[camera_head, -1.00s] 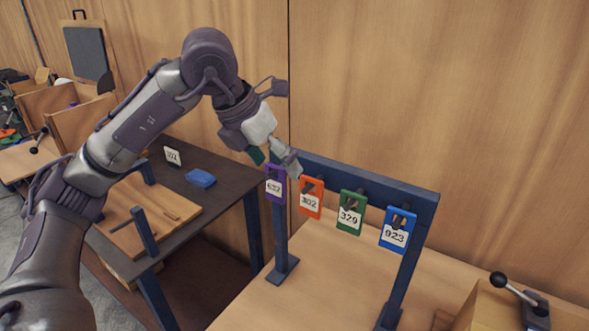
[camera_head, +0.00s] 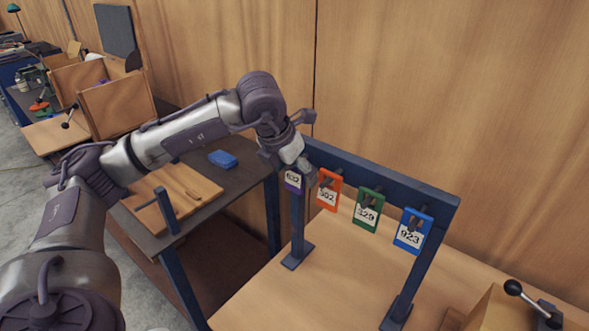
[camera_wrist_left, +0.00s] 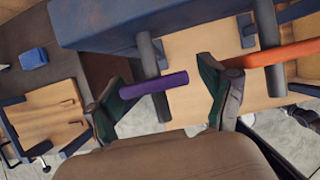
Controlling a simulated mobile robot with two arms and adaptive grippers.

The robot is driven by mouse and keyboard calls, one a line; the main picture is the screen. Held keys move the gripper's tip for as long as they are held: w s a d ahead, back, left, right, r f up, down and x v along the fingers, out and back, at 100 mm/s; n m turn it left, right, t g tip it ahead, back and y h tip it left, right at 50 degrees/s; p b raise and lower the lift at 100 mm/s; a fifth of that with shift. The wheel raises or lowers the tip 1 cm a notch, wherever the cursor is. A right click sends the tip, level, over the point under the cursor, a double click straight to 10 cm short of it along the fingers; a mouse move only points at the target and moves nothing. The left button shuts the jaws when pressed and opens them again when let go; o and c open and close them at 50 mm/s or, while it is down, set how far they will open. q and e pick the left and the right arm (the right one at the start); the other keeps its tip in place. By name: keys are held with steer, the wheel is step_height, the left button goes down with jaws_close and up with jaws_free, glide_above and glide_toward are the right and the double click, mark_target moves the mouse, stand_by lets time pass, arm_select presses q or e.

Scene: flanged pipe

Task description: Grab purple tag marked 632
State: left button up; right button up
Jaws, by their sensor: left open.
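The purple tag (camera_head: 293,183) marked 632 hangs at the left end of a dark blue rack (camera_head: 380,180). My left gripper (camera_head: 305,176) is at this tag and covers its upper part in the head view. In the left wrist view the purple tag (camera_wrist_left: 155,84) shows edge-on, on a grey peg. My right gripper is not in view.
Orange (camera_head: 328,190), green (camera_head: 367,209) and blue (camera_head: 412,231) tags hang to the right on the same rack. The orange tag (camera_wrist_left: 275,55) is close to the right finger in the wrist view. A blue block (camera_head: 223,159) lies on the dark table.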

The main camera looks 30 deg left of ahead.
arm_select(q)
steer(key=x, duration=0.2)
steer(key=shift+w+f, duration=0.2)
steer(key=shift+f, duration=0.15)
steer(key=shift+s, duration=0.1)
steer(key=c, duration=1)
steer(key=shift+c, duration=0.2)
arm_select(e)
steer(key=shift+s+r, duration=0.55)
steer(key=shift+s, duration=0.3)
